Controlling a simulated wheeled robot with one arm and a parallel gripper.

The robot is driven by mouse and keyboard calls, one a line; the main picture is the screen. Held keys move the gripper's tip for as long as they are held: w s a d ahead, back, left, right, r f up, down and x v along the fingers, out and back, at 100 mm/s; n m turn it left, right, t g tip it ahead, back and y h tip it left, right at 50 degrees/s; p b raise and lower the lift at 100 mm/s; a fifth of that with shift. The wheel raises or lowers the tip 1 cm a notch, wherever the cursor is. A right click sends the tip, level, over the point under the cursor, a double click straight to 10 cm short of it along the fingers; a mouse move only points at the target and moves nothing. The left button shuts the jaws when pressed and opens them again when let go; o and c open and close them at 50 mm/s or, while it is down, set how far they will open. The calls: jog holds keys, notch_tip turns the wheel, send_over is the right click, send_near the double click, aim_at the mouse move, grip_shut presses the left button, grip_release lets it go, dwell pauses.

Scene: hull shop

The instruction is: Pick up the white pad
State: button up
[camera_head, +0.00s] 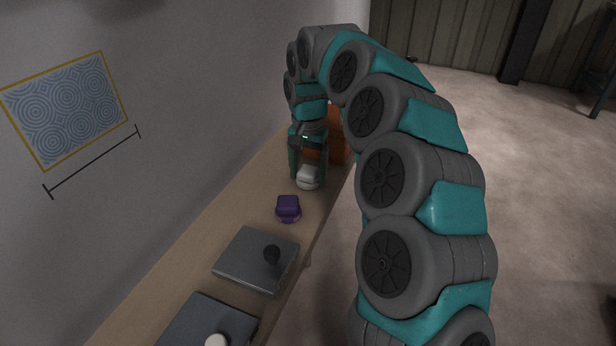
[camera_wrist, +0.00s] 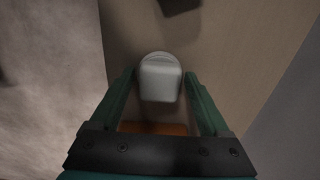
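The white pad (camera_head: 307,178) is a small rounded block on the wooden shelf (camera_head: 236,217), toward its far end. My gripper (camera_head: 308,178) is over it, pointing down, with its fingers open on either side. In the wrist view, the white pad (camera_wrist: 160,78) lies between and a little beyond the tips of the two open fingers of my gripper (camera_wrist: 160,80). A gap shows beside the pad on each side, so the fingers do not visibly grip it.
A purple block (camera_head: 288,207) sits nearer on the shelf. An orange box (camera_head: 337,146) stands behind my gripper. The wall borders the shelf's left side.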

aim_at(308, 170)
jog(key=c, duration=1)
jog(key=shift+r, duration=0.2)
jog(key=shift+r, duration=1.4)
jog(key=shift+s+r+b, duration=0.1)
jog(key=shift+r+b, duration=0.1)
jog(key=shift+b, duration=0.1)
jog(key=s+d+r+b, duration=0.1)
jog(key=s+d+b, duration=0.1)
jog(key=s, duration=1.3)
jog(key=shift+s+d+r, duration=0.25)
jog(key=shift+d, duration=0.4)
